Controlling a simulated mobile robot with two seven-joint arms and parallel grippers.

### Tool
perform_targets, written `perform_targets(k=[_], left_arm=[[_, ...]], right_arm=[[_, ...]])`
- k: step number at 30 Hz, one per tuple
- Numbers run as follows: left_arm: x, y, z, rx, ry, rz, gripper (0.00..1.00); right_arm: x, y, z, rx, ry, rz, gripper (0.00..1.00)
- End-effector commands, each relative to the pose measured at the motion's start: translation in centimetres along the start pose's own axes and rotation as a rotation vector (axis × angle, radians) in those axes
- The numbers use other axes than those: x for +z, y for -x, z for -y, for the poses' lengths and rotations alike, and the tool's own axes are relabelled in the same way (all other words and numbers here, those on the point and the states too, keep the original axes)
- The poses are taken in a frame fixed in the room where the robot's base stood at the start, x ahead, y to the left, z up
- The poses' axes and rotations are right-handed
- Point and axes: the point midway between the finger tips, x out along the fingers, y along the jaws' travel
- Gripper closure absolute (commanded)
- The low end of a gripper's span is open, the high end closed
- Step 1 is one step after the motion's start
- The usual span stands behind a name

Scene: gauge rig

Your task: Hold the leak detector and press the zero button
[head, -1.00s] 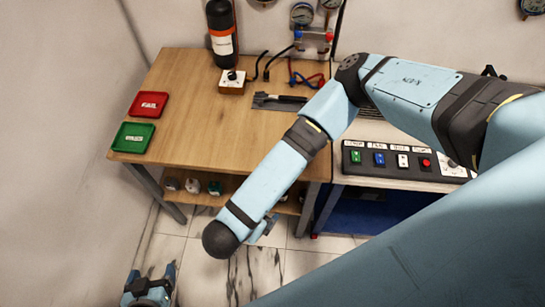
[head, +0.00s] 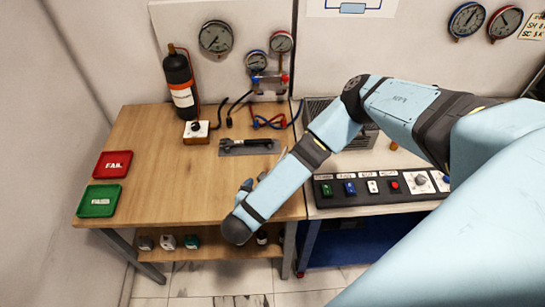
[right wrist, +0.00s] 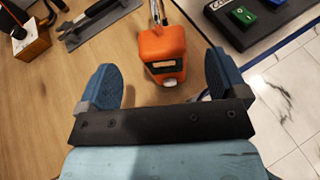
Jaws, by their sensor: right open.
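An orange leak detector (right wrist: 162,46) lies on the wooden bench in the right wrist view, with a dark window and a pale lower end towards me. My right gripper (right wrist: 164,74) is open, its two blue fingers on either side of the near end of the detector, without gripping it. In the head view my right gripper (head: 246,188) shows only partly behind my forearm, low over the front right of the bench, and the detector is hidden there. I cannot make out which button is the zero button. My left gripper is out of view.
A panel (head: 375,200) with green, blue, white and red buttons is on the right. A flat grey tool (head: 247,147), black bottle (head: 181,85), orange-sided box (head: 196,132) and red (head: 112,164) and green (head: 100,201) trays are on the bench. Its left middle is clear.

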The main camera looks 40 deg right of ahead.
Motion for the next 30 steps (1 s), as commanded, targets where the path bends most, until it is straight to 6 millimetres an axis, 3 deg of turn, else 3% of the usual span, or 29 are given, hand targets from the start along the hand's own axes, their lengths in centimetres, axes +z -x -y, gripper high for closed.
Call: perform_targets(k=[6,12,24,25,30], left_arm=[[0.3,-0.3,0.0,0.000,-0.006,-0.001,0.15],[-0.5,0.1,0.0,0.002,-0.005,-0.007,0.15],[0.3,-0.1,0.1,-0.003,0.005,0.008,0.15],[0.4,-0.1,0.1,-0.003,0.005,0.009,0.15],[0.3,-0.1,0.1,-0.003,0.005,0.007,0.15]], right_arm=[[-0.1,-3.5,0.4,-0.010,0.001,0.005,0.08],[0.4,-5.6,0.1,-0.004,0.002,0.009,0.08],[0.2,-6.4,0.2,-0.003,0.001,0.007,0.08],[0.2,-6.4,0.2,-0.003,0.001,0.007,0.11],[0.2,-6.4,0.2,-0.003,0.001,0.007,0.50]])
